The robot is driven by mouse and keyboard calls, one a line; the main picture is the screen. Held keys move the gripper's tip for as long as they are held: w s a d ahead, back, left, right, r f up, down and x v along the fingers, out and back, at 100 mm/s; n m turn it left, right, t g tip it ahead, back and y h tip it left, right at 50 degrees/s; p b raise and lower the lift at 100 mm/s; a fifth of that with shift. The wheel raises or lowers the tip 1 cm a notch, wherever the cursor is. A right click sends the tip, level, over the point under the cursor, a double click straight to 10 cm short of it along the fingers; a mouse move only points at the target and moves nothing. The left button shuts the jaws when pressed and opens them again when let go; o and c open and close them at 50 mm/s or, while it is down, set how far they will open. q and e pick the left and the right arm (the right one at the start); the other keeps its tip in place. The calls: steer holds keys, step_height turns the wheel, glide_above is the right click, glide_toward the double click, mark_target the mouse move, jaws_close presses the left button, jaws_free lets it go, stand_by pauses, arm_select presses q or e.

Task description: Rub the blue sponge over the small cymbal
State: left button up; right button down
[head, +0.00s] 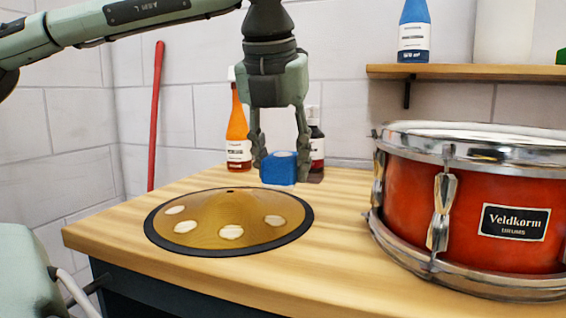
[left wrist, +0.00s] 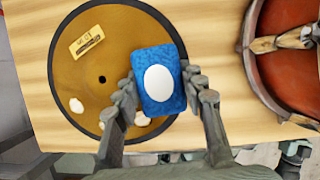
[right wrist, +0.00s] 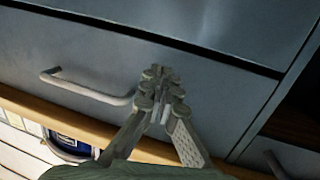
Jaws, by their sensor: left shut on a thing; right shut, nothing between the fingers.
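The small cymbal (head: 232,205) lies on the wooden bench top, gold with a dark rim and several whitish spots on it. My right gripper (right wrist: 162,90) is shut and empty before a grey drawer front, seen only in the right wrist view.
A red drum (head: 465,210) stands on the bench at right. An orange bottle (head: 238,130) and a dark bottle (head: 316,145) stand behind the sponge. A red pole (head: 155,115) leans at the wall. A drawer handle (right wrist: 88,90) is beside my right gripper. Bench space in front is clear.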

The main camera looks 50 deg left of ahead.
arm_select(q)
steer(key=shift+r, duration=0.25)
steer(key=shift+r+p, duration=0.4)
steer(key=shift+r, duration=0.25)
steer(key=shift+r+p, duration=0.25)
steer(key=shift+p, duration=0.1)
steer(key=shift+r, duration=0.2)
steer(key=shift+r+p, duration=0.2)
steer(key=shift+p, duration=0.15)
arm_select(e)
steer(key=s+d+f+g+h, duration=0.3)
steer(key=d+f+g, duration=0.2)
steer(key=d+f, duration=0.3)
step_height(320, 180, down, 2)
steer(key=shift+d+f+m+g, duration=0.2)
steer(key=shift+d+m+g, duration=0.1)
steer(key=shift+g, duration=0.1)
steer(key=shift+s+a, duration=0.1)
steer(key=shift+a, duration=0.2)
